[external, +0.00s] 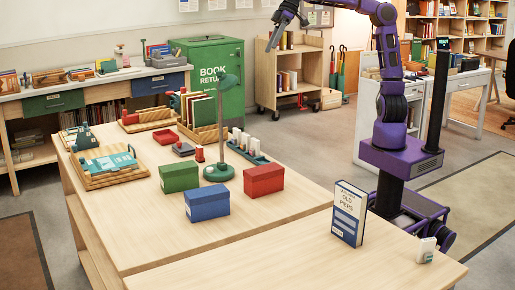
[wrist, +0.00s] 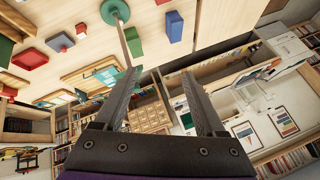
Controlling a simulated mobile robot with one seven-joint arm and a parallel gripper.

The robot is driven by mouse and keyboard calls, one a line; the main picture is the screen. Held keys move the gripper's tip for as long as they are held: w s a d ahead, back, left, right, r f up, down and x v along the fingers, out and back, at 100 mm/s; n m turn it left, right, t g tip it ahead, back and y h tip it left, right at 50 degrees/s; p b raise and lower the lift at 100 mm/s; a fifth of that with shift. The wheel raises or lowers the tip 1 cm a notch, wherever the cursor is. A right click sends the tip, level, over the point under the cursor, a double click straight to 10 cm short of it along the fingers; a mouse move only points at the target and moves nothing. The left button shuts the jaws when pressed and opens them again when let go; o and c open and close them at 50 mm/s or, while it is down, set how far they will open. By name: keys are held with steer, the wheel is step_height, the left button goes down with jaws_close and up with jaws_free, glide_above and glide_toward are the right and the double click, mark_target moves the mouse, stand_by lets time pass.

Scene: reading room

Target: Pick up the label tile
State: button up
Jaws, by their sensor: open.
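My gripper (external: 284,34) is raised high above the far side of the table, well clear of everything on it. In the wrist view its two dark fingers (wrist: 160,75) are spread apart with nothing held between them. No piece can be surely read as the label tile. Several small pale upright pieces stand in a dark teal rack (external: 258,159) behind the green lamp. A small white block (external: 427,250) stands at the table's right corner, beside an upright blue book (external: 348,213) titled "Old Piers". The lettering on the small pieces is too small to tell.
Green (external: 179,177), blue (external: 207,203) and red (external: 263,181) boxes stand around the green desk lamp (external: 218,172). A wooden tray (external: 110,178) with teal items lies at left. A green book-return bin (external: 216,75) stands behind.

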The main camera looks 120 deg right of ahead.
steer(key=w+r+m+t+h, duration=0.1)
steer(key=w+r+h, duration=0.3)
steer(key=w, duration=0.2)
steer(key=s+d+f+h, duration=0.1)
steer(key=d+f+h, duration=0.15)
steer(key=d, duration=0.45)
steer(key=d+f+h, duration=0.2)
steer(key=d+h, duration=0.2)
steer(key=d, duration=0.3)
steer(key=s+d+f+n+h, duration=0.2)
steer(key=s+d+f+n, duration=0.25)
steer(key=d+f, duration=0.9)
steer(key=s+a+f+n+t+y+p, duration=0.1)
steer(key=s+f+y, duration=0.1)
steer(key=s+f, duration=0.5)
steer(key=s+a+f+n+t+y, duration=0.1)
steer(key=s+f+y, duration=0.15)
steer(key=f, duration=0.85)
steer(key=m+t+y, duration=0.1)
steer(key=t+y, duration=0.4)
steer(key=y, duration=0.1)
glide_toward(254, 144)
steer(key=x, duration=0.4)
steer(key=shift+d+f, duration=0.1)
steer(key=shift+f, duration=0.15)
steer(key=shift+x, duration=2.95)
steer(key=shift+r, duration=0.3)
steer(key=c, duration=1.1)
